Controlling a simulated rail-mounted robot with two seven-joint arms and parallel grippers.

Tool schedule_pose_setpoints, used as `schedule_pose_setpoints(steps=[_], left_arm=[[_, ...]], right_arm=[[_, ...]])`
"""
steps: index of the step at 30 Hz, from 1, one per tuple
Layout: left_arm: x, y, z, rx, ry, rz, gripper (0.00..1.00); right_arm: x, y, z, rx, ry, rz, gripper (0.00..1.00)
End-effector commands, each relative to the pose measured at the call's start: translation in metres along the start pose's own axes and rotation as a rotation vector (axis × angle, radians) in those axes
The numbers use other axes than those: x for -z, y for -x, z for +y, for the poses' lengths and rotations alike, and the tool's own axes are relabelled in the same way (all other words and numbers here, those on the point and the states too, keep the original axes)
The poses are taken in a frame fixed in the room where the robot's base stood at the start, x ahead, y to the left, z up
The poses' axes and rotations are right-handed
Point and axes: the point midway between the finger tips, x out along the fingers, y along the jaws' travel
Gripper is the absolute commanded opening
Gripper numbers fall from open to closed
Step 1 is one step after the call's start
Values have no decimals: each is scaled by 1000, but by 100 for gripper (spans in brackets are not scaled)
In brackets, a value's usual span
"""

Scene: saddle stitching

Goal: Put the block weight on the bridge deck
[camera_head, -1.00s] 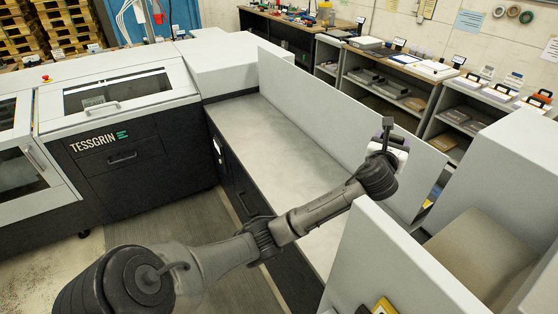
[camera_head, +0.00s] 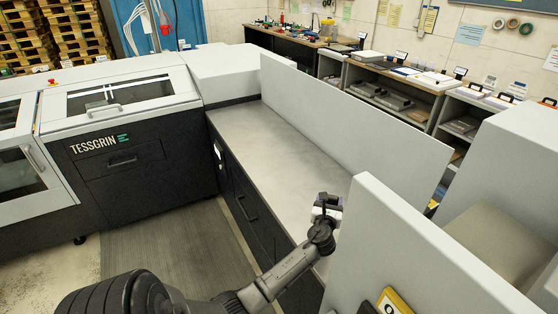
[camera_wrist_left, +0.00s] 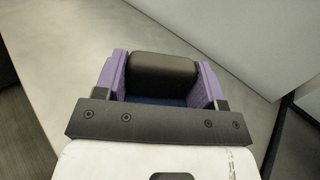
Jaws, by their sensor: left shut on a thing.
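My left gripper (camera_head: 326,207) comes in from the bottom of the head view and appears over the near part of a long pale grey deck (camera_head: 275,140), which I take as the bridge deck. In the left wrist view the gripper (camera_wrist_left: 160,82) is shut on a dark, rounded block (camera_wrist_left: 165,70), the block weight, between two purple side pieces. The deck surface (camera_wrist_left: 50,60) shows behind it, and no contact between block and deck can be seen. The block's underside is hidden. My right gripper is not in view.
A tall grey panel (camera_head: 345,115) runs along the deck's far side. Another panel (camera_head: 400,235) stands right of my gripper. A dark and white machine (camera_head: 125,135) is at left. Shelves (camera_head: 395,95) stand behind. The deck's middle is clear.

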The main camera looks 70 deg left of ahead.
Motion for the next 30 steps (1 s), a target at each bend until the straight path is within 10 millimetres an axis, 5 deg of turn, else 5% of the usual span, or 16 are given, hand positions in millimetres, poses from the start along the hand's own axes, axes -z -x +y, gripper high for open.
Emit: schedule_pose_setpoints(steps=[9,30], left_arm=[[38,0,8,-5,0,-6,0],[89,0,8,-6,2,-6,0]], right_arm=[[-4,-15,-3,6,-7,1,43],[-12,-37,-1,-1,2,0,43]])
